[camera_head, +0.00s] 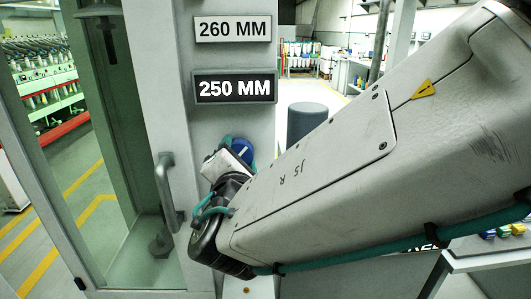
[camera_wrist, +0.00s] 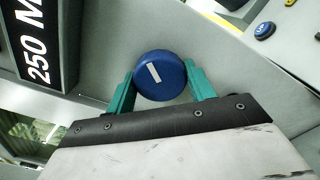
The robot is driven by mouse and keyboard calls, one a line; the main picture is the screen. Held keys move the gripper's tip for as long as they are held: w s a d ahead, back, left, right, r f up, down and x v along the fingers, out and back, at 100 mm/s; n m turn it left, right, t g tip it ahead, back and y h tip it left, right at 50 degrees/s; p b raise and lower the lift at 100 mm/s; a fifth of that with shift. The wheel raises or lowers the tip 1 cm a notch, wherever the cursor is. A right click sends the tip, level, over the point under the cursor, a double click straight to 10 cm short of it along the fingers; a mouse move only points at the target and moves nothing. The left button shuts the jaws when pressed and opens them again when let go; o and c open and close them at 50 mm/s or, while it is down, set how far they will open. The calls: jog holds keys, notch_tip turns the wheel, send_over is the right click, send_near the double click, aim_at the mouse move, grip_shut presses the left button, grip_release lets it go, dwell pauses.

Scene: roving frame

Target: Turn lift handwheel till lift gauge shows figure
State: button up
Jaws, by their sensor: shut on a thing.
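The lift handwheel is a round blue knob (camera_wrist: 150,90) with a white bar mark, on the grey panel. My gripper (camera_wrist: 160,75) is shut on it, with a teal finger on each side. The white mark slants in the wrist view. In the head view only part of the blue knob (camera_head: 241,149) shows past my wrist. Above it, a dark plate with white figures (camera_head: 235,87) reads 250 MM, and a white plate with dark figures (camera_head: 232,29) above that reads 260 MM. Part of the dark plate (camera_wrist: 40,45) shows in the wrist view.
A glass-walled cabinet (camera_head: 120,130) with a grey bar handle (camera_head: 166,190) stands left of the panel. Another blue round thing (camera_wrist: 265,30) sits at upper right in the wrist view. A dark grey cylinder (camera_head: 306,120) stands behind my arm. Shelves (camera_head: 45,85) line the far left.

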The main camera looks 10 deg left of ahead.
jog(key=m, duration=0.4)
jog(key=shift+m, duration=2.9)
jog(key=shift+f, duration=0.1)
jog(key=o, duration=1)
jog(key=shift+c, duration=0.2)
jog(key=shift+s, duration=0.1)
jog(key=v, duration=0.7)
jog(key=shift+s, duration=0.35)
jog(key=shift+d, duration=0.15)
